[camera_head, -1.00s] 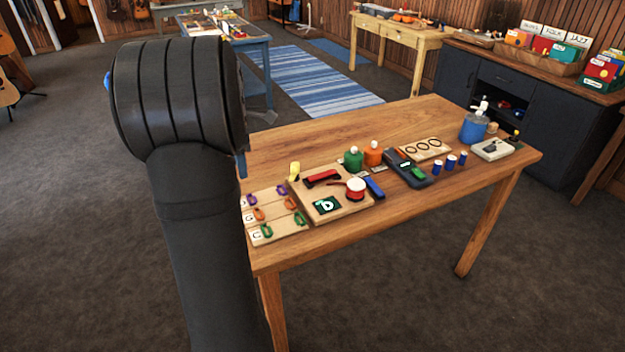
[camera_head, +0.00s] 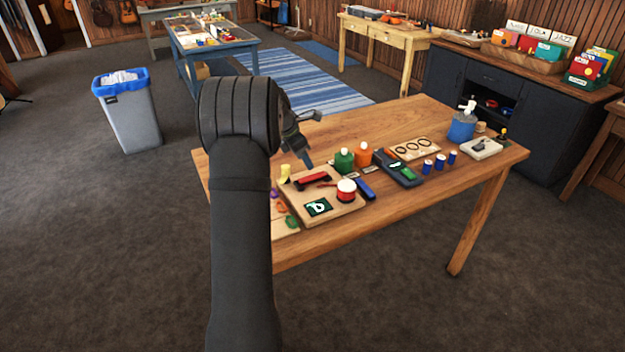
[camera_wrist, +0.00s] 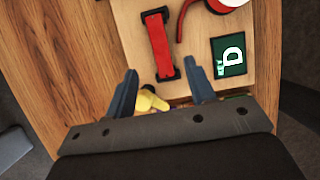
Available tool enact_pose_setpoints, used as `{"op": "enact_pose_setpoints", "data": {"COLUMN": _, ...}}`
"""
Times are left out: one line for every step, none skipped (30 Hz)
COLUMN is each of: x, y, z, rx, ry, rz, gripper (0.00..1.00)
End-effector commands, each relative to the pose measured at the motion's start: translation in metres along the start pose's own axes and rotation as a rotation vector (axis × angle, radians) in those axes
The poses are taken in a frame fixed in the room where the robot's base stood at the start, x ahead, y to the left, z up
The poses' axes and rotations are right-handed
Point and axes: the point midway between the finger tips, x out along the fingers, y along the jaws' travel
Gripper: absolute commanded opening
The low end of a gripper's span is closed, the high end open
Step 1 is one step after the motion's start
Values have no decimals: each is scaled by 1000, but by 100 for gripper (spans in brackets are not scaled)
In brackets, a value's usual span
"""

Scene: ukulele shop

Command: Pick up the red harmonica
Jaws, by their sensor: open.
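The red harmonica (camera_head: 312,182), red with black ends, lies on a light wooden board (camera_head: 335,213) on the table. My gripper is open and empty, with two blue-grey fingers apart. In the head view one fingertip of my gripper (camera_head: 308,163) shows above the board's far side, near the harmonica. The harmonica is not touched. My arm hides part of the table's left side.
On the board are a red-and-white drum (camera_head: 346,190) and a dark green card (camera_head: 318,207). A yellow object (camera_head: 285,172) stands by its left edge. Green (camera_head: 344,160) and orange (camera_head: 363,154) bottles stand behind. The far left tabletop is clear.

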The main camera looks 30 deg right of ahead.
Motion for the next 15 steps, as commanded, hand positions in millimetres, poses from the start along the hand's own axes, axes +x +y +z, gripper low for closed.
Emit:
{"op": "enact_pose_setpoints", "data": {"x": 10, "y": 0, "z": 0, "rx": 0, "ry": 1, "rz": -2, "gripper": 50}}
{"op": "enact_pose_setpoints", "data": {"x": 14, "y": 0, "z": 0, "rx": 0, "ry": 1, "rz": -2, "gripper": 50}}
{"op": "enact_pose_setpoints", "data": {"x": 18, "y": 0, "z": 0, "rx": 1, "ry": 1, "rz": -2, "gripper": 50}}
{"op": "enact_pose_setpoints", "data": {"x": 21, "y": 0, "z": 0, "rx": 1, "ry": 1, "rz": -1, "gripper": 50}}
{"op": "enact_pose_setpoints", "data": {"x": 23, "y": 0, "z": 0, "rx": 1, "ry": 0, "rz": -1, "gripper": 50}}
{"op": "enact_pose_setpoints", "data": {"x": 25, "y": 0, "z": 0, "rx": 1, "ry": 0, "rz": 0, "gripper": 50}}
{"op": "enact_pose_setpoints", "data": {"x": 26, "y": 0, "z": 0, "rx": 1, "ry": 0, "rz": 0, "gripper": 50}}
{"op": "enact_pose_setpoints", "data": {"x": 27, "y": 0, "z": 0, "rx": 1, "ry": 0, "rz": 0, "gripper": 50}}
{"op": "enact_pose_setpoints", "data": {"x": 29, "y": 0, "z": 0, "rx": 1, "ry": 0, "rz": 0, "gripper": 50}}
{"op": "enact_pose_setpoints", "data": {"x": 31, "y": 0, "z": 0, "rx": 1, "ry": 0, "rz": 0, "gripper": 50}}
{"op": "enact_pose_setpoints", "data": {"x": 33, "y": 0, "z": 0, "rx": 0, "ry": 1, "rz": -1, "gripper": 50}}
{"op": "enact_pose_setpoints", "data": {"x": 37, "y": 0, "z": -1, "rx": 0, "ry": 1, "rz": -2, "gripper": 50}}
{"op": "enact_pose_setpoints", "data": {"x": 40, "y": 0, "z": -1, "rx": 0, "ry": 1, "rz": -2, "gripper": 50}}
{"op": "enact_pose_setpoints", "data": {"x": 44, "y": 0, "z": -2, "rx": 0, "ry": 1, "rz": -3, "gripper": 50}}
{"op": "enact_pose_setpoints", "data": {"x": 51, "y": 0, "z": -2, "rx": 0, "ry": 1, "rz": -2, "gripper": 50}}
